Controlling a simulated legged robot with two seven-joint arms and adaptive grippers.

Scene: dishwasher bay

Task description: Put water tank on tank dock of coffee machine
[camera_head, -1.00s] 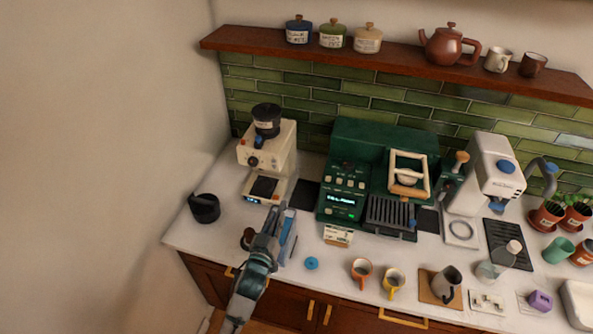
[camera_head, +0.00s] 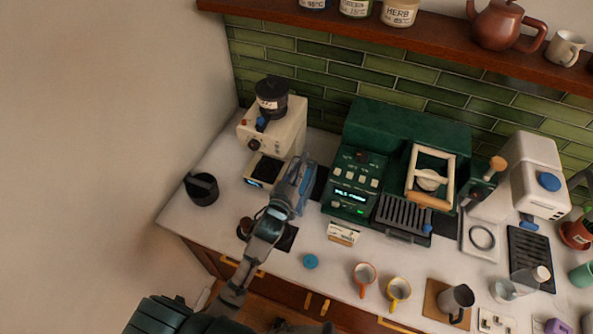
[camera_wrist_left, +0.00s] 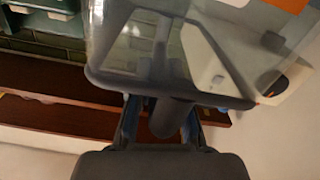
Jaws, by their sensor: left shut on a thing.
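My left gripper (camera_head: 292,190) is shut on the water tank (camera_head: 306,188), a clear bluish container with a dark rim. In the left wrist view the tank (camera_wrist_left: 150,45) fills the upper part, and the fingers (camera_wrist_left: 160,120) close around its dark handle. The tank is in front of the left side of the green coffee machine (camera_head: 352,185), beside a dark patch (camera_head: 321,180) that may be the tank dock. The gripper and tank partly hide this patch. I cannot tell whether the tank touches it. My right gripper is not in view.
A cream grinder (camera_head: 282,135) stands close on the left, with a black pitcher (camera_head: 202,188) beyond it.

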